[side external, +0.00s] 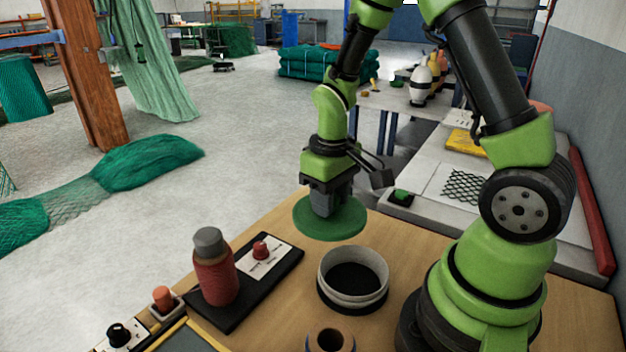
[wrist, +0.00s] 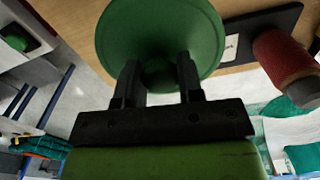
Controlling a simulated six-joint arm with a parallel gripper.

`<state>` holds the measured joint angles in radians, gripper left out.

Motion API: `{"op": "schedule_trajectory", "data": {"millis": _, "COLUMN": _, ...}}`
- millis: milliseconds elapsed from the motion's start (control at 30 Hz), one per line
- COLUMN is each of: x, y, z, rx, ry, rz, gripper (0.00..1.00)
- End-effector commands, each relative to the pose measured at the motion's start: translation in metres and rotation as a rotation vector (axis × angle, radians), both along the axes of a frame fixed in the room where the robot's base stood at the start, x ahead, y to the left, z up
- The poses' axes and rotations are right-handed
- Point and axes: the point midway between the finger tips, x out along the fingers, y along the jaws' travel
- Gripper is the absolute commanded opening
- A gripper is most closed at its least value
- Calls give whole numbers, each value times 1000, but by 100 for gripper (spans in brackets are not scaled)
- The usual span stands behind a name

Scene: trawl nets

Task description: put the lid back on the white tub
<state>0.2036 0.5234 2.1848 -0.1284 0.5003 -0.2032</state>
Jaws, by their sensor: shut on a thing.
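The white tub (side external: 353,265) stands upright and open on the wooden table, with a dark band around its lower part and a dark inside. The green round lid (side external: 318,226) is held in the air, roughly level, above and a little left of the tub in the side view. My gripper (side external: 325,210) points down and is shut on the lid's middle. In the wrist view the lid (wrist: 200,28) fills the top centre, with the two fingers (wrist: 160,75) on either side of its knob, which is mostly in shadow. The tub is not visible in the wrist view.
Left of the tub, a dark tray (side external: 246,305) holds a red bottle-shaped spool with a grey top (side external: 215,268) and a white card with a red knob (side external: 262,251). A dark-rimmed roll (side external: 330,340) stands in front of the tub. My arm's base is close on the right.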

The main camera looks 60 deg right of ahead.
Motion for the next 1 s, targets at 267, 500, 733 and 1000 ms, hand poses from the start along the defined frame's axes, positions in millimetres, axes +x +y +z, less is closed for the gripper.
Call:
{"op": "schedule_trajectory", "data": {"millis": 267, "x": -56, "y": 24, "z": 4, "rx": 1, "ry": 0, "rz": 107, "gripper": 12}}
{"op": "schedule_trajectory", "data": {"millis": 500, "x": -67, "y": 27, "z": 0, "rx": 1, "ry": 2, "rz": 128, "gripper": 12}}
{"op": "schedule_trajectory", "data": {"millis": 733, "x": -68, "y": 27, "z": -21, "rx": 3, "ry": 7, "rz": 127, "gripper": 12}}
{"op": "schedule_trajectory", "data": {"millis": 1000, "x": -67, "y": 27, "z": -47, "rx": 0, "ry": 5, "rz": 127, "gripper": 12}}
